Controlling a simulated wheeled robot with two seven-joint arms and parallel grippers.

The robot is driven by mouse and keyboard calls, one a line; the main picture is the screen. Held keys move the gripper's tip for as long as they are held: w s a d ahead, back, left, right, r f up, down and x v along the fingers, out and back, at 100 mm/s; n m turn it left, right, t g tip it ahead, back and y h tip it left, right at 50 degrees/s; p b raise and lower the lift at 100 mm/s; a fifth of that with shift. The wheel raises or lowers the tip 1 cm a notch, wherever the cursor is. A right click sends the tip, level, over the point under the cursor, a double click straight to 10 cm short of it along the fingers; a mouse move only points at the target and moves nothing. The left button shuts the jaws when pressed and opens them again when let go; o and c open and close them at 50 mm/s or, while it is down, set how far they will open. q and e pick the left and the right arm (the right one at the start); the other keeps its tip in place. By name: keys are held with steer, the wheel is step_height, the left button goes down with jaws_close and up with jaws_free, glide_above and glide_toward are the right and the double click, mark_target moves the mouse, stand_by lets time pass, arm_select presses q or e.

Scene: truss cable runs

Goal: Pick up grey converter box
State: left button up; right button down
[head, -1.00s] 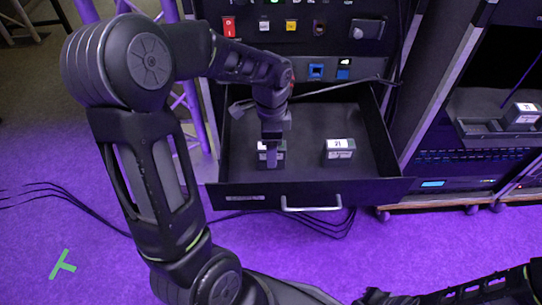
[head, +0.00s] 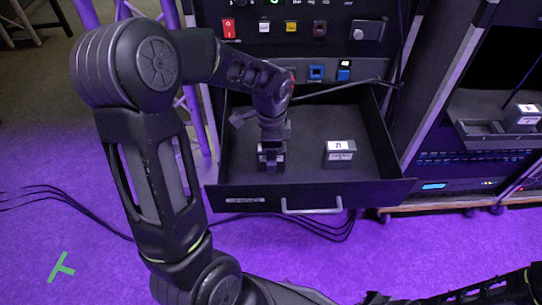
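My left gripper (head: 271,158) reaches down into an open black drawer (head: 308,197) and is over a grey converter box (head: 271,164) in the drawer's left part. The gripper covers most of this box, and I cannot see whether its fingers are closed on it. A second grey converter box (head: 339,152) with a white label on top sits in the drawer's right part, apart from the gripper. My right arm shows at the lower right, but its gripper is not in view.
A control panel with a red switch (head: 229,28) and several coloured buttons is above the drawer. A similar labelled box (head: 524,114) sits on a shelf (head: 476,135) at the right. Black cables lie on the purple floor. A green tape mark (head: 62,267) is at the lower left.

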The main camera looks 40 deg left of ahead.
arm_select(q)
jaws_close()
stand_by(0.6)
step_height(320, 180, up, 10)
steer(key=p, duration=0.3)
stand_by(0.7)
